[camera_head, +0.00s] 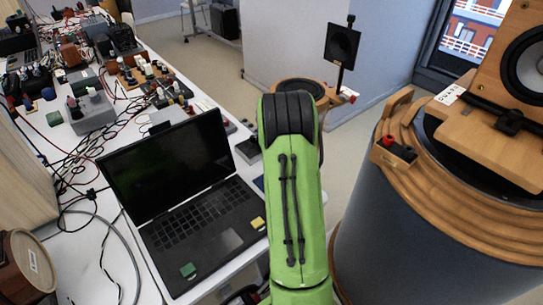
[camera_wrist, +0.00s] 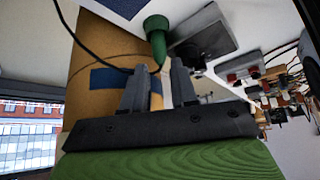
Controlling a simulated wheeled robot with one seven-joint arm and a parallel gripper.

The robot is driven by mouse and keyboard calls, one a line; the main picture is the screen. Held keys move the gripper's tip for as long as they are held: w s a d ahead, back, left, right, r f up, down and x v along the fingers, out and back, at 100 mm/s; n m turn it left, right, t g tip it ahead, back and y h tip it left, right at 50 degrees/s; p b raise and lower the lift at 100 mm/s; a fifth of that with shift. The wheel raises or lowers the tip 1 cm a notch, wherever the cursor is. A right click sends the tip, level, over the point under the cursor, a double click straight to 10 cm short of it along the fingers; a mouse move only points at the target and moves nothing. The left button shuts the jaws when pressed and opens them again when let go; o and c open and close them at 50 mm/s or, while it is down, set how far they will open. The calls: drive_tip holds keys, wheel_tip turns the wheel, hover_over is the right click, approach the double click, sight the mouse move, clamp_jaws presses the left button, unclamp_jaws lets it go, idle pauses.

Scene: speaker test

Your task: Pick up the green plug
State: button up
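A green plug (camera_wrist: 157,36) with a flared end and a narrow tapering tip shows at the top of the wrist view, just beyond my fingertips. My gripper (camera_wrist: 160,70) has its two grey fingers apart, with a narrow gap between them. The plug's thin tip points toward this gap; I cannot tell whether it touches a finger. In the head view my green arm hides the gripper, and I cannot make out this plug there.
In the head view, an open laptop (camera_head: 185,192) lies on a white table (camera_head: 72,240) crowded with cables and boxes. A large drum with a wooden top (camera_head: 420,165) stands right of my arm. A dark cable (camera_wrist: 82,45) runs near the fingers in the wrist view.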

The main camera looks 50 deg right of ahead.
drive_tip(key=b+x, duration=0.1)
drive_tip(key=x, duration=0.4)
drive_tip(key=shift+f, duration=0.2)
drive_tip(key=shift+r, duration=0.15)
clamp_jaws()
wheel_tip(320, 180, up, 28)
drive_tip(key=p, duration=0.8)
